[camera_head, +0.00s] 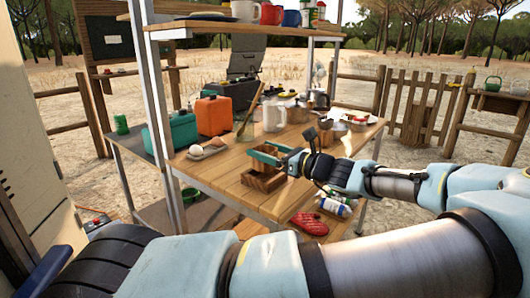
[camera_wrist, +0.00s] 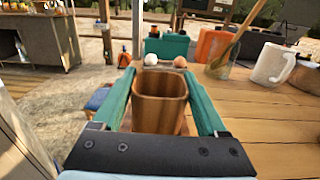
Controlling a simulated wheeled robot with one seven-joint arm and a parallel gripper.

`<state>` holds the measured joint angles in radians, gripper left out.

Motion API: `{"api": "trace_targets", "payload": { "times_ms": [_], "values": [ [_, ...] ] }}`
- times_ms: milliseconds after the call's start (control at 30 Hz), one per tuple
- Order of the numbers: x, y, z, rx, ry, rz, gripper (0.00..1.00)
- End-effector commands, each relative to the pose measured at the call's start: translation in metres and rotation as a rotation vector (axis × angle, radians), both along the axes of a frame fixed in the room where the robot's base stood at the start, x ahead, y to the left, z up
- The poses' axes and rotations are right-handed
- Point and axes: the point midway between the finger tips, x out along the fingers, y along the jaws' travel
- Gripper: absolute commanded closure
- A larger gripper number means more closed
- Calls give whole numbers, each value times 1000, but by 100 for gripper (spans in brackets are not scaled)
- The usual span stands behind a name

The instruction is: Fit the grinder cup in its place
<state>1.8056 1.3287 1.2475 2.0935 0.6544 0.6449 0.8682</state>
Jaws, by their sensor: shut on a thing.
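My gripper (camera_head: 266,153) has green fingers, shut on a brown wooden cup, the grinder cup (camera_wrist: 160,100). In the wrist view the cup sits upright between the fingers, its open, empty top toward the camera. In the head view a wooden box (camera_head: 263,182) stands near the front edge of the table, with the gripper and cup just above it. The gripper partly covers both, so I cannot tell whether the cup touches the box. In the wrist view the cup hides most of what lies below it.
The wooden table (camera_head: 222,173) has bare room left of the box. A plate with eggs (camera_head: 206,149), a jar with a wooden spoon (camera_head: 245,128), a white pitcher (camera_head: 273,115) and an orange case (camera_head: 214,115) stand behind. A red mitt (camera_head: 308,224) hangs lower at the front.

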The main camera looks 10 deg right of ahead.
Motion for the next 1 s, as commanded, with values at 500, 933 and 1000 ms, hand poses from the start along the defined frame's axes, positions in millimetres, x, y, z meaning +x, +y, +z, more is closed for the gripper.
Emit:
{"api": "trace_targets", "payload": {
  "times_ms": [500,933,1000],
  "values": [
    [0,0,-24,0,0,0,82],
    [0,0,-37,1,1,-1,82],
    [0,0,-38,1,1,-1,82]
  ]
}}
